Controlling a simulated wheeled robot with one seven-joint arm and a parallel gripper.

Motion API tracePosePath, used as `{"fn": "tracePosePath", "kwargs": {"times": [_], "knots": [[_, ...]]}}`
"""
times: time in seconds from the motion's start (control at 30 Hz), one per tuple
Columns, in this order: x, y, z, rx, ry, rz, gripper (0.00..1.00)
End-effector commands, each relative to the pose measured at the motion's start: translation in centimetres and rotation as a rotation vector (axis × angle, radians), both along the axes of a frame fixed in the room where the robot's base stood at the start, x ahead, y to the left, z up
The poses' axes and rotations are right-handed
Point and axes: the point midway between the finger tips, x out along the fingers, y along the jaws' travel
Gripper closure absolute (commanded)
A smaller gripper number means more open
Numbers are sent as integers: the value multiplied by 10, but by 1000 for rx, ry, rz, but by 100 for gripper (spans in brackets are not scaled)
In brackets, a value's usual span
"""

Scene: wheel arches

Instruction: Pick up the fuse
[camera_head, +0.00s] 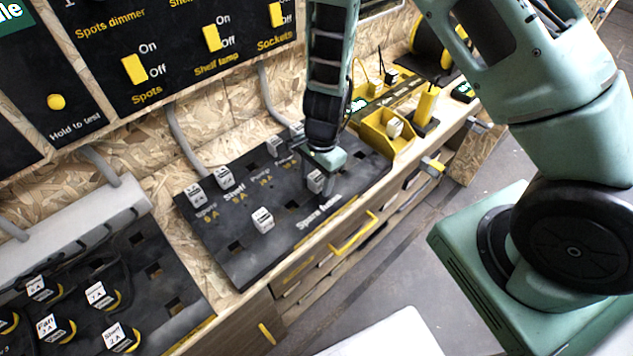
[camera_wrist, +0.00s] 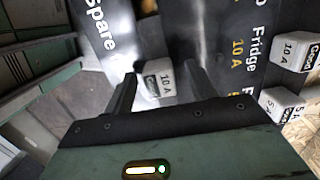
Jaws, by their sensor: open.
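A white fuse (camera_wrist: 158,82) marked 10 A stands on the black fuse panel (camera_head: 240,262). In the wrist view it is between the two fingers of my gripper (camera_wrist: 161,72), which is open, with a gap showing beside the fuse. In the head view my gripper (camera_head: 325,180) points down over the panel's right part, and the same fuse (camera_head: 315,182) shows beside the fingers, partly hidden. Whether a finger touches it I cannot tell.
Another white fuse (camera_head: 262,219) stands near the panel's middle, and several more stand along its back, including one marked 10 A (camera_wrist: 296,50). A yellow bin (camera_head: 378,130) with a white piece (camera_head: 394,128) is to the right. Drawers with a yellow handle (camera_head: 353,234) lie below.

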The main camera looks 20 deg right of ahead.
Motion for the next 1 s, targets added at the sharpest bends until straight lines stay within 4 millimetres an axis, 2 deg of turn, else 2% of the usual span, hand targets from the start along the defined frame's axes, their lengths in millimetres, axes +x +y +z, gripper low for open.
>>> {"fn": "tracePosePath", "kwargs": {"times": [0.03,0.1,0.2,0.47,0.57,1.0], "knots": [[0,0,0,0,0,0,49],[0,0,0,0,0,0,69],[0,0,0,0,0,0,92],[0,0,1,0,0,0,92],[0,1,8,0,-1,2,92],[0,1,87,1,-2,3,92]]}}
